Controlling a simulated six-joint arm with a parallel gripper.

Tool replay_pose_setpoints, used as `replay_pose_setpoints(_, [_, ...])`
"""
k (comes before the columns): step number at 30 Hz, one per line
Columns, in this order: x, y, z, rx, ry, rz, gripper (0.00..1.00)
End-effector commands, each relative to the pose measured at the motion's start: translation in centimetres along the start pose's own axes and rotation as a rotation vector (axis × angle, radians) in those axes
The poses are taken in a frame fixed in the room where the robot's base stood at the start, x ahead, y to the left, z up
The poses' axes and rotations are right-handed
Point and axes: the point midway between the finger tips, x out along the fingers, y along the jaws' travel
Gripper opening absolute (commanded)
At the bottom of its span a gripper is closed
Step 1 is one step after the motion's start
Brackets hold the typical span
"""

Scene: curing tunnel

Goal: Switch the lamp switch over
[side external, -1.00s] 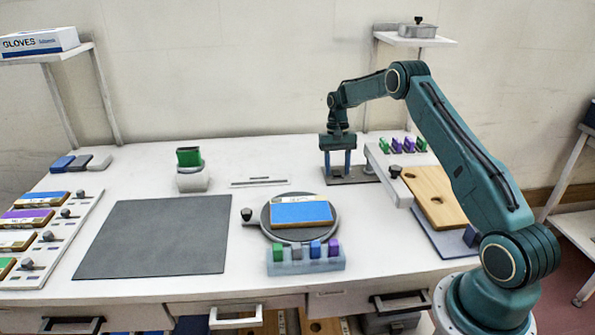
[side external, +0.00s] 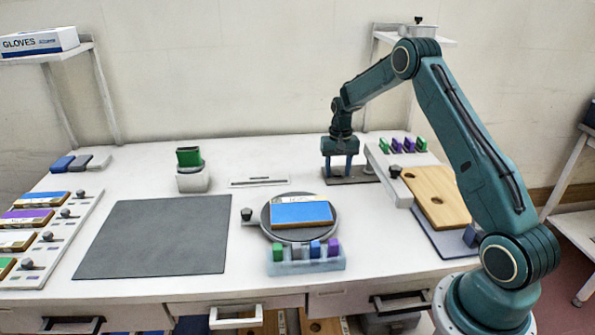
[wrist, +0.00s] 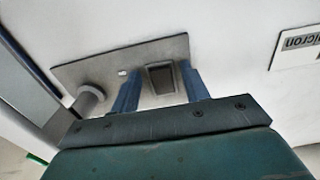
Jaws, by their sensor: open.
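The lamp switch (wrist: 160,78) is a dark rocker on a grey plate (wrist: 85,73) in the wrist view. The plate also shows in the side view (side external: 366,176), flat on the table at the back right. My gripper (side external: 339,180) is over the plate, pointing down. In the wrist view my gripper (wrist: 158,70) is open, with one blue finger on each side of the rocker. Nothing is held. I cannot tell whether the fingers touch the rocker or plate. The rocker is hidden in the side view.
A grey post (wrist: 88,99) stands close to the left finger in the wrist view. A turntable (side external: 266,222) with a blue-topped block is in front.

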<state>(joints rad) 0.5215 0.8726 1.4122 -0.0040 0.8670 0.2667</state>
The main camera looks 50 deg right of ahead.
Motion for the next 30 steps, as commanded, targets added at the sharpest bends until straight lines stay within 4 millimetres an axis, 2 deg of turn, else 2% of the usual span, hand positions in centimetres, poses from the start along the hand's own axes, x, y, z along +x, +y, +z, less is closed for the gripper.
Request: replay_pose_setpoints(30, [-14.0,0.0,0.1,0.0,0.014,-0.001,0.45])
